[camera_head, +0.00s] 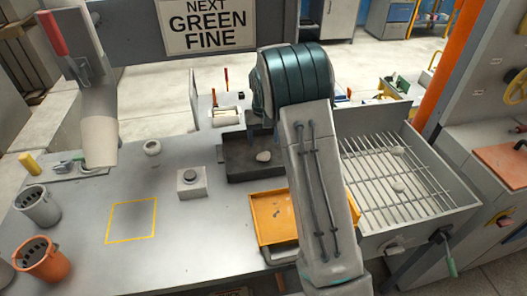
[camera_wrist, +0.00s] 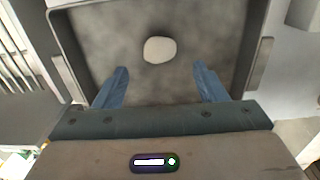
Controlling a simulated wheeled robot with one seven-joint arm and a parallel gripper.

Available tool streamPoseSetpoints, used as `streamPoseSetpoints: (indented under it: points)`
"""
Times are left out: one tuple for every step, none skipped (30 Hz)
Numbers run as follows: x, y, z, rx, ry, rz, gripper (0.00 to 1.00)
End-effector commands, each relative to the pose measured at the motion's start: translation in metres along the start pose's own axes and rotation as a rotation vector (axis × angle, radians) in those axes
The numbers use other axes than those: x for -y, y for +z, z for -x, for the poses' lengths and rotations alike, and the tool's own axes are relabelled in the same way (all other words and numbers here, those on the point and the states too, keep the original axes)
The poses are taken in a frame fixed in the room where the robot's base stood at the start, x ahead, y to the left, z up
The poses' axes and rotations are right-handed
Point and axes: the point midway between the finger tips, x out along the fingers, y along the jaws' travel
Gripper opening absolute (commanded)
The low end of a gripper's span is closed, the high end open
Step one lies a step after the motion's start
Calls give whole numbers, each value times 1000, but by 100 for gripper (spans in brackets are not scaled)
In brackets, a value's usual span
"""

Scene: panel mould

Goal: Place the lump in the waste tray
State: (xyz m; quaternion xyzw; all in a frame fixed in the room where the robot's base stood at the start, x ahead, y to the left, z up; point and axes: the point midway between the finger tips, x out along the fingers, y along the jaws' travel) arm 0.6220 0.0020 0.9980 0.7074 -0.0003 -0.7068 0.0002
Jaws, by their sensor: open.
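A pale, rounded lump (camera_head: 263,156) lies on the floor of a dark grey tray (camera_head: 240,175) on the bench; I cannot tell from any label whether this is the waste tray. In the wrist view the same lump (camera_wrist: 159,50) rests inside the dark tray (camera_wrist: 262,30), touching neither finger. My gripper (camera_wrist: 161,70) is open and empty, its two blue fingers spread on either side below the lump in the picture. In the head view my arm hides most of the gripper. Two more pale lumps, one farther (camera_head: 398,150) and one nearer (camera_head: 397,188), lie on the grate.
A yellow-orange tray (camera_head: 262,212) stands in front of the dark tray, partly behind my arm. The barred grate box (camera_head: 430,200) is on the right. A small button box (camera_head: 191,183) stands left of the dark tray. Grey (camera_head: 38,207) and orange (camera_head: 42,260) cups stand at far left.

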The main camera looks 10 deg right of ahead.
Motion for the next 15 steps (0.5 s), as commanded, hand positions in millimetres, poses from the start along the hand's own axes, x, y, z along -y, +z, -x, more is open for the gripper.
streamPoseSetpoints:
  points:
    - [0, -1, 10, -4, 0, 0, 65]
    - [0, -1, 16, -5, 0, 0, 65]
    - [0, 0, 22, -3, -1, 0, 65]
    - [0, -1, 26, -3, -1, 0, 65]
    - [0, -1, 30, -3, -1, 0, 65]
    - [0, -1, 35, -3, -1, 0, 65]
    - [0, -1, 38, -3, -1, 0, 65]
    - [0, 0, 40, -2, -1, 0, 65]
    - [0, 0, 43, -1, -1, 0, 65]
    - [0, 1, 46, -1, -1, 0, 65]
    - [0, 2, 48, -3, -2, -1, 65]
    - [0, 5, 53, -6, -3, -1, 65]
    - [-1, 8, 56, -10, -5, -2, 65]
    - [-1, 12, 60, -13, -7, -3, 65]
    - [-1, 18, 67, -21, -10, -5, 65]
